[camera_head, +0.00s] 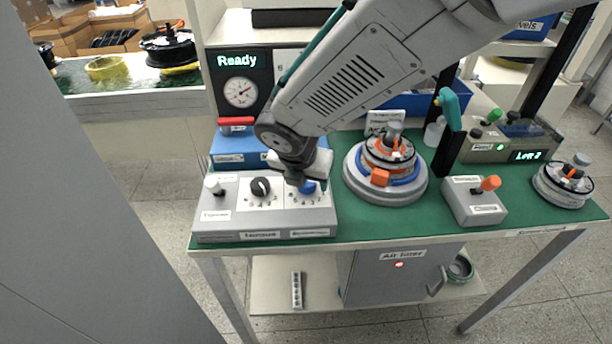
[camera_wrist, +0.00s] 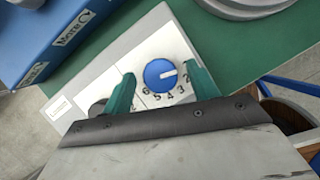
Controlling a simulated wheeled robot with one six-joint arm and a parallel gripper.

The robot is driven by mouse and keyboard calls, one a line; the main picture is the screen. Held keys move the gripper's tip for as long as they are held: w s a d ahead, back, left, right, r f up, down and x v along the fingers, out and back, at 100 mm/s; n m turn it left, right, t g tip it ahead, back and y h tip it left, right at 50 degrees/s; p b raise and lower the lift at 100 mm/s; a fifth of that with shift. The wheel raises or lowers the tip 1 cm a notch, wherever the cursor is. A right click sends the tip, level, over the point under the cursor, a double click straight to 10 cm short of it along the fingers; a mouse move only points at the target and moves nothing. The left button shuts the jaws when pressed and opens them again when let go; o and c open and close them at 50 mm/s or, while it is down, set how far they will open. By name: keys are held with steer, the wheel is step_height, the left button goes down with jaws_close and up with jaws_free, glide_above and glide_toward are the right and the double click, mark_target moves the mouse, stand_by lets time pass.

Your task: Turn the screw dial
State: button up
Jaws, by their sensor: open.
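A blue dial (camera_wrist: 158,77) with a white pointer sits on a white plate with printed numbers. The pointer lies to the right in the wrist view. In the head view the dial (camera_head: 308,187) is partly covered by my gripper (camera_head: 303,180), at the right part of a grey control box (camera_head: 265,233). My gripper's teal fingers (camera_wrist: 160,75) are open, one on either side of the dial. I cannot tell whether they touch it. A black dial (camera_head: 260,187) is left of the blue one. The box labels are too small to read surely.
A white lever (camera_head: 213,186) stands at the box's left. A blue box with a red handle (camera_head: 236,124) is behind it. A round fixture with an orange-and-blue coil (camera_head: 388,170) stands close on the right. A small orange-lever box (camera_head: 474,203) is farther right. A display reads "Ready" (camera_head: 237,61).

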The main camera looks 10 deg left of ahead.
steer(key=c, duration=1)
